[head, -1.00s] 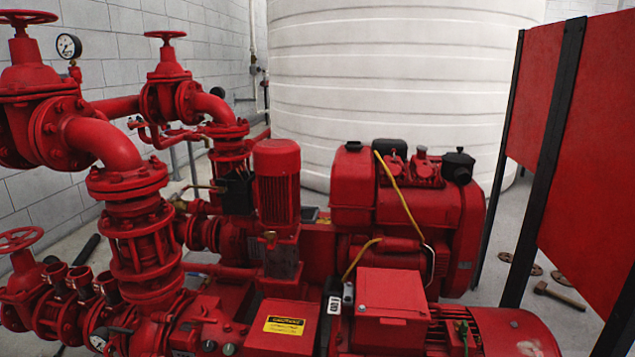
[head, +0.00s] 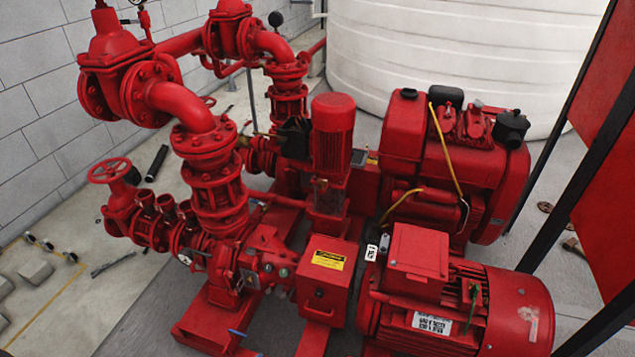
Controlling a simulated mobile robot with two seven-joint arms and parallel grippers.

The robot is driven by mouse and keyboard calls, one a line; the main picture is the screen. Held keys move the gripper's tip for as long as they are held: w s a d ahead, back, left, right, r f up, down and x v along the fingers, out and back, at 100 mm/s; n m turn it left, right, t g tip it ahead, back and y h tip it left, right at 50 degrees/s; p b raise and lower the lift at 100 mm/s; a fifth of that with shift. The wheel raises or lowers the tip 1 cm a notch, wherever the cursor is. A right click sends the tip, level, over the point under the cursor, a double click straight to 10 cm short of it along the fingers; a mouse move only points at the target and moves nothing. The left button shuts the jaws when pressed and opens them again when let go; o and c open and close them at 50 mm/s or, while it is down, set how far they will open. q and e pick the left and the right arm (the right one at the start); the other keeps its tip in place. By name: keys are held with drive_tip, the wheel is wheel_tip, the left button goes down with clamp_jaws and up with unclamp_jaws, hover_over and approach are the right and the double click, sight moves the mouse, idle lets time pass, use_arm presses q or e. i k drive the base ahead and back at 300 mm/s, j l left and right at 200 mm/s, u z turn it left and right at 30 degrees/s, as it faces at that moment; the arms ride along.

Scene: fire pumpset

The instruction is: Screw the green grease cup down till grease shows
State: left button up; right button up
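A small dark-green knob, possibly the grease cup (head: 283,272), sits on the red pump casing (head: 268,240) just left of the box with the yellow label. It is too small to tell how far down it is screwed, and I see no grease around it. A greenish piece (head: 474,291) also shows on the side of the red motor at the lower right; it looks more like a wire. Neither of my grippers is in the view.
The red pumpset fills the middle, with the labelled box (head: 328,262), the motor (head: 515,312) and the engine (head: 400,135). A white tank (head: 460,60) stands behind. Red panels (head: 605,190) stand at the right. Loose grey blocks (head: 36,272) lie on the floor at the left.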

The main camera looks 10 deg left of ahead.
sight(284, 273)
drive_tip(key=u, duration=0.6)
drive_tip(key=l+u, duration=0.15)
drive_tip(key=l, duration=0.15)
